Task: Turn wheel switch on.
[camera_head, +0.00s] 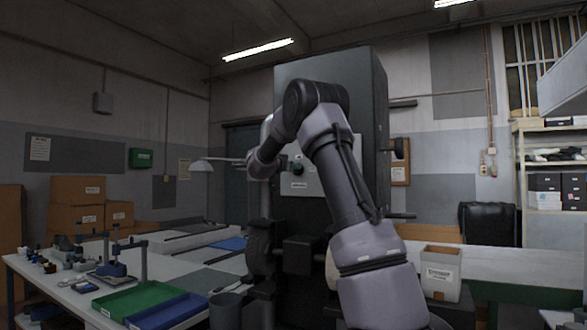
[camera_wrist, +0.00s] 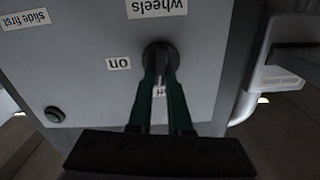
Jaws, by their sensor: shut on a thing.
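The wheel switch is a dark round knob (camera_wrist: 160,55) on a light grey panel (camera_wrist: 90,85) in the wrist view. A "wheels" label (camera_wrist: 157,7) is near it at the top edge, upside down. An "on" label (camera_wrist: 119,64) is left of the knob. Another label (camera_wrist: 160,91), ending in "ff", shows partly between my fingers. My gripper (camera_wrist: 161,74) has its two green fingers shut on the knob, which hides where they touch. The knob's exact pointing is hard to tell. In the head view the panel (camera_head: 315,182) is on a tall dark machine, and my arm partly hides it.
A "slide first" label (camera_wrist: 25,18) and a dark round button (camera_wrist: 54,114) are on the same panel. A light curved handle (camera_wrist: 245,104) is to the right. A table (camera_head: 75,295) with green (camera_head: 137,299) and blue (camera_head: 168,312) trays is left of the machine (camera_head: 330,68).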

